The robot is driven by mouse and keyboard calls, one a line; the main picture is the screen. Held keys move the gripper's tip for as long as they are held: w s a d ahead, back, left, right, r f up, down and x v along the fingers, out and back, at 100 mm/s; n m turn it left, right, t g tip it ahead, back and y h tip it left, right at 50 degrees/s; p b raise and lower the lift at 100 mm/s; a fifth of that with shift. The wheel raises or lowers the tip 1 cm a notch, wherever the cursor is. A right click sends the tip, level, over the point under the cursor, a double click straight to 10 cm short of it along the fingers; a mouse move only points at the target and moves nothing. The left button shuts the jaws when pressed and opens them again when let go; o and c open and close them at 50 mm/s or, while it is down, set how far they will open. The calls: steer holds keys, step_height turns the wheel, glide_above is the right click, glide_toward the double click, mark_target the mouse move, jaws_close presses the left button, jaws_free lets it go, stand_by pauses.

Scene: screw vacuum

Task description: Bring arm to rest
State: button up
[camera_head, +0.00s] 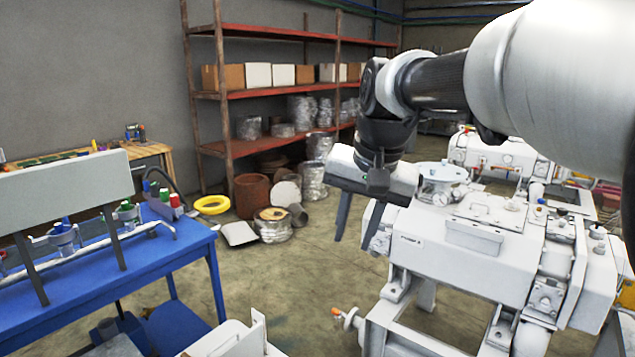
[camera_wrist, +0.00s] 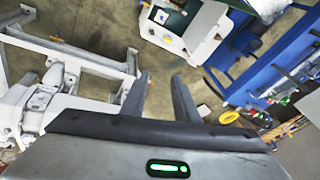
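My gripper (camera_head: 356,220) hangs from my arm in the middle of the head view, in front of the left end of a white vacuum pump machine (camera_head: 480,230). Its two fingers point down and stand apart with nothing between them. In the wrist view my gripper (camera_wrist: 162,85) also shows its two dark fingers spread over bare floor. My arm reaches in from the upper right of the head view. I cannot tell whether the gripper touches the machine; it looks apart from it.
A blue workbench (camera_head: 150,260) with bottles and fittings stands at the left. A red shelf (camera_head: 270,92) with boxes stands at the back wall. A yellow ring (camera_head: 212,205) and metal drums lie on the floor. The floor (camera_head: 300,285) between bench and machine is mostly free.

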steer(key=s+d+f+n+t+h, duration=0.1)
steer(key=s+d+f, duration=0.2)
steer(key=s, duration=0.4)
steer(key=s+d+f+n, duration=0.1)
steer(key=s+d+f, duration=0.1)
steer(key=s, duration=0.4)
steer(key=s+d+f+n+t+h, duration=0.1)
steer(key=s+d+f, duration=0.2)
steer(key=s, duration=0.4)
step_height(320, 180, up, 15)
steer(key=p, duration=1.5)
steer(key=shift+a+y, duration=0.15)
steer(key=shift+y, duration=0.15)
steer(key=shift+w+a+f, duration=0.1)
